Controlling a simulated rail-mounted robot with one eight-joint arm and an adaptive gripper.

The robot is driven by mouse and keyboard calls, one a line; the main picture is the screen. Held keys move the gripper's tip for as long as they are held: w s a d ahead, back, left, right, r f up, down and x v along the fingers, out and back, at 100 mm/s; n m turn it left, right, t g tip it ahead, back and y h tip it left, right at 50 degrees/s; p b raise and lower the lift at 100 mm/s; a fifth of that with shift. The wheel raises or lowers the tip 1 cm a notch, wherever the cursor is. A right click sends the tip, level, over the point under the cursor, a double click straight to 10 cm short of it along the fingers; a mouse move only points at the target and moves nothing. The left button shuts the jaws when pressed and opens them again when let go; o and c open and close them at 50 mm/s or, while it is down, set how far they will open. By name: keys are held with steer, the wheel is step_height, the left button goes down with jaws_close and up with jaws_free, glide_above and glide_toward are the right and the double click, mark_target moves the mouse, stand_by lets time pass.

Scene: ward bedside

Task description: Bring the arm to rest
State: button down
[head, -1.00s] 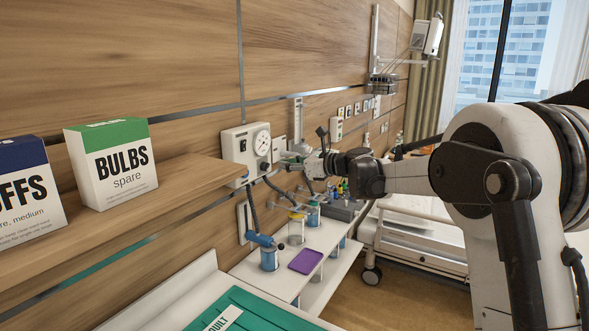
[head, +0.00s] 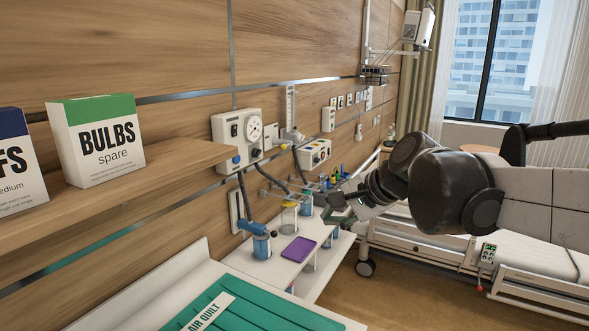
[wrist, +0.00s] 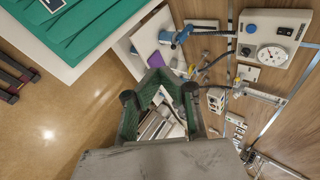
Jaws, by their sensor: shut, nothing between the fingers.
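My gripper (head: 338,215) is in the head view right of centre, in front of the white bedside shelf. It is apart from the wall and the things on the shelf. In the wrist view my gripper (wrist: 158,82) shows as two green-padded fingers at the lower middle. It is shut with nothing held. My arm comes in from the right edge of the head view and bends at a dark joint. The wrist end partly hides the far end of the shelf.
A gauge unit (head: 238,140) is on the wood wall. A bulbs box (head: 97,140) stands on a wooden ledge. A bed (head: 420,245) stands behind my arm. Floor (head: 400,300) at the lower right is clear.

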steer(key=s+d+f+n+h+b, duration=0.1)
steer(key=s+d+f+n+h, duration=0.1)
steer(key=s, duration=0.5)
steer(key=s+d+f+n+h+b, duration=0.1)
steer(key=s+d+f+n+h, duration=0.1)
steer(key=s+d+f+n, duration=0.2)
steer(key=s+d+f+n+h+b, duration=0.1)
steer(key=s+d+f+n+h, duration=0.1)
steer(key=s+d+f, duration=0.4)
steer(key=s+f+n, duration=0.1)
steer(key=s+f, duration=0.1)
steer(key=s, duration=0.2)
steer(key=shift+s+f+n, duration=0.25)
steer(key=shift+f+n, duration=0.05)
steer(key=shift+f, duration=0.1)
